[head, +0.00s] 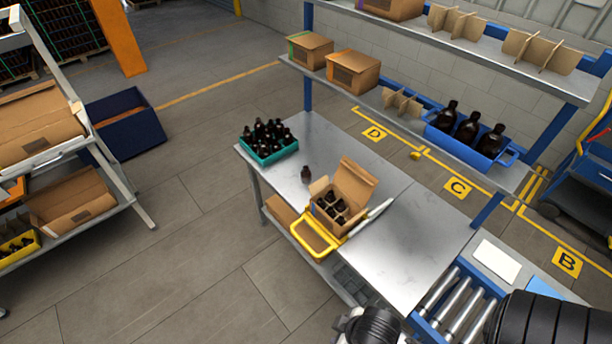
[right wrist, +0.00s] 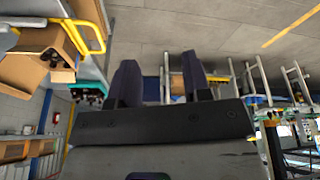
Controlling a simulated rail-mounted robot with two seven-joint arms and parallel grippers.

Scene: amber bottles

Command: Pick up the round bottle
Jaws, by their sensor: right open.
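A small dark brown bottle (head: 306,174) stands alone and upright on the metal table (head: 400,240), between the teal crate and the open cardboard box. Its exact shape is too small to tell. Similar dark bottles fill the teal crate (head: 264,155), and several more sit in the open cardboard box (head: 355,190). In the right wrist view my right gripper (right wrist: 160,63) is open, with nothing between its two dark fingers. It is away from the bottles. My left gripper is not in view.
A shelf above the table holds a blue crate (head: 468,142) with three large dark bottles. A roller conveyor (head: 460,305) adjoins the table at right. A loaded rack (head: 60,150) stands left across open floor.

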